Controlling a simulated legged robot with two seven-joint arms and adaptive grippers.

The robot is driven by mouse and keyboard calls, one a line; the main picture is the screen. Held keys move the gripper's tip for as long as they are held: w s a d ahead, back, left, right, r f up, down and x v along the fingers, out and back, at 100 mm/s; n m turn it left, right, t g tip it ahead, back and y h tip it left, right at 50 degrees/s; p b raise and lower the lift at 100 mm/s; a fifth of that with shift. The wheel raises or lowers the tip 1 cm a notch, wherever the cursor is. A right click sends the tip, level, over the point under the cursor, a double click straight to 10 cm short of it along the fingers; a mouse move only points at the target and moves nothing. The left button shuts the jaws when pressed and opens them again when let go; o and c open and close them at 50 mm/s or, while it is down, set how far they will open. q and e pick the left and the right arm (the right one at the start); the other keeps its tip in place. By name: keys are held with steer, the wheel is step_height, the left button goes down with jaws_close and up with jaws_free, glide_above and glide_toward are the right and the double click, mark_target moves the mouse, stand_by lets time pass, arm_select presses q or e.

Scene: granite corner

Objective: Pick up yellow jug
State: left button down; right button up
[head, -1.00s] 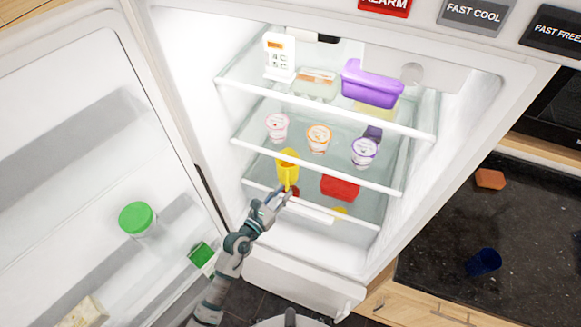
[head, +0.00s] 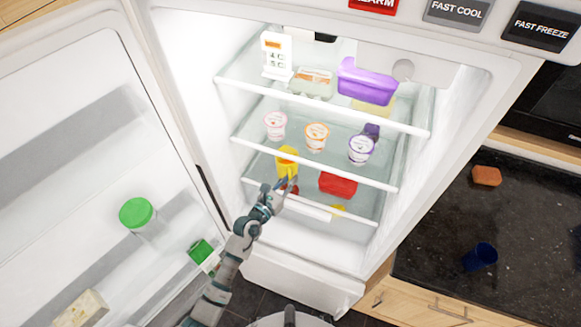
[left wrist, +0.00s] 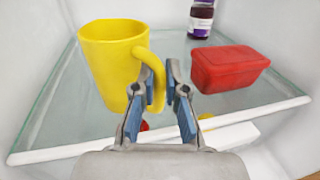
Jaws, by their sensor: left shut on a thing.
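The yellow jug (head: 287,162) stands upright on the lowest glass shelf of the open fridge in the head view. In the left wrist view the jug (left wrist: 110,65) is at the left, with its handle turned toward my gripper. My left gripper (head: 283,184) reaches in over the front edge of that shelf. In the left wrist view the left gripper (left wrist: 161,80) is shut on the jug's handle, with the handle between its fingertips. The jug's far side is hidden. My right gripper is not in view.
A red container (head: 338,184) sits close to the right of the jug on the same shelf. The shelf's white front rim (left wrist: 200,125) runs below my fingers. Several yogurt cups stand on the shelf above. The open fridge door (head: 60,180) is at the left.

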arm_select(q)
steer(key=shift+w+a, duration=0.1)
steer(key=shift+a, duration=0.95)
steer(key=shift+r, duration=0.35)
steer(key=s+r, duration=0.2)
steer(key=s, duration=1.6)
steer(key=shift+d+r+p, duration=0.35)
steer(key=shift+d+r, duration=0.05)
steer(key=shift+d, duration=0.05)
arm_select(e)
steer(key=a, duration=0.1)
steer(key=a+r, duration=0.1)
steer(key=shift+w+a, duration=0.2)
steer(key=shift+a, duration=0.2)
